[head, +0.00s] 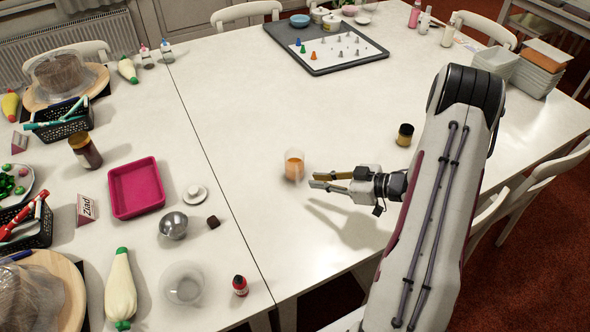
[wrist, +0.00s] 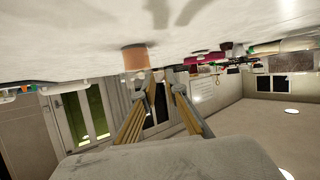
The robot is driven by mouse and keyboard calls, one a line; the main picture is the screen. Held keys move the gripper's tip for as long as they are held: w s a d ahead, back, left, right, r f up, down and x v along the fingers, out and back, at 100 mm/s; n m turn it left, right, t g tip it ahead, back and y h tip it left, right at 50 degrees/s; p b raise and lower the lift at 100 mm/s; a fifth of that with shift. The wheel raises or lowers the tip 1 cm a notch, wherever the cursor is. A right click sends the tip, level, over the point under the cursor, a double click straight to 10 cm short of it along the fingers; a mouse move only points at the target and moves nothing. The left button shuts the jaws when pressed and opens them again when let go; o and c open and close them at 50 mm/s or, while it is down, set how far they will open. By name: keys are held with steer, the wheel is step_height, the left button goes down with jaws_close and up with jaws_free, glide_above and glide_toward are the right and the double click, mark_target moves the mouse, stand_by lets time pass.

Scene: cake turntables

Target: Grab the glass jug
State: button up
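The glass jug (head: 294,166) is a small clear vessel with orange contents, standing upright on the white table near the seam. In the wrist view, which is upside down, the jug (wrist: 135,60) shows just beyond the fingertips, more in line with the left finger. My gripper (head: 319,180) is open and empty, low over the table. Its fingers point left in the head view, with their tips a short way right of the jug and a little nearer the camera. The two fingers (wrist: 158,77) are apart in the wrist view, with nothing between them.
The table around the jug is clear.

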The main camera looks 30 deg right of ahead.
mark_target(298, 176)
steer(key=shift+w, duration=0.1)
steer(key=shift+x, duration=1.25)
steer(key=shift+f+x, duration=0.2)
steer(key=shift+x, duration=2.4)
jaws_close()
steer(key=shift+r, duration=0.4)
